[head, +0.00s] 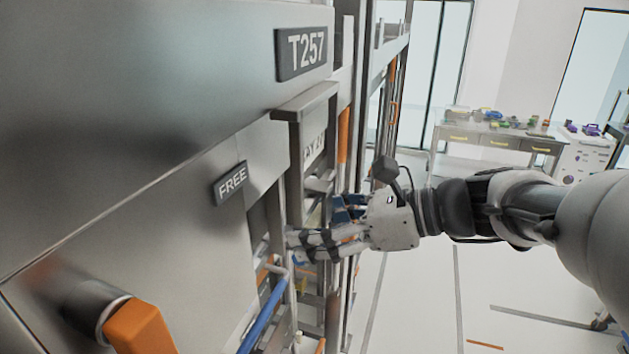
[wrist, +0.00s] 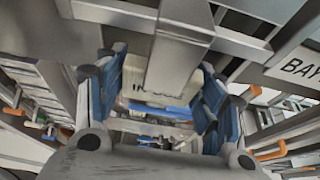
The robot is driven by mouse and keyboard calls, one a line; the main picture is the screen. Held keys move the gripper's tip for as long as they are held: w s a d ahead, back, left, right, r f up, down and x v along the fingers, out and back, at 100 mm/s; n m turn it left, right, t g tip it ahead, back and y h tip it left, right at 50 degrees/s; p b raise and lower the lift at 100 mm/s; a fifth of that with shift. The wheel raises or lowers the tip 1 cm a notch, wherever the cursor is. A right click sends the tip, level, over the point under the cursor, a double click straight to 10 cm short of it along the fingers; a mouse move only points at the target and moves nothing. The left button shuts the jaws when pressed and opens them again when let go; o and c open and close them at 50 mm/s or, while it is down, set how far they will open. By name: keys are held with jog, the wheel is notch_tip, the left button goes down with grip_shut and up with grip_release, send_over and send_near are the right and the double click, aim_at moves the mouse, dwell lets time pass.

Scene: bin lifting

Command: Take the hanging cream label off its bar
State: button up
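The cream label (wrist: 135,78) shows in the wrist view between my fingers, with dark letters starting "IN". A grey metal bar end (wrist: 180,55) in front hides much of it. My gripper (wrist: 163,88) has its blue-padded fingers apart, one on each side of the label. Whether either pad touches it, I cannot tell. In the head view my gripper (head: 316,225) reaches in among the rack's bars from the right, fingers spread. I cannot make out the label there.
A steel cabinet with a "T257" plate (head: 304,52) and a "FREE" plate (head: 231,182) stands close on the left. An orange-ended knob (head: 140,326) and a blue rail (head: 264,314) stick out below. A far table (head: 500,142) holds small items. The floor at right is mostly clear.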

jog(key=c, duration=0.5)
jog(key=shift+r, duration=0.1)
jog(key=shift+r, duration=0.6)
jog(key=shift+d, duration=0.35)
jog(key=s+d, duration=0.2)
jog(key=d, duration=0.3)
jog(key=s+d, duration=0.2)
jog(key=d, duration=0.4)
jog(key=s+d, duration=0.2)
jog(key=d, duration=0.3)
jog(key=shift+s+d+r, duration=0.1)
jog(key=shift+d+r, duration=0.05)
jog(key=shift+r, duration=0.2)
jog(key=shift+r+p, duration=0.1)
jog(key=shift+p, duration=0.35)
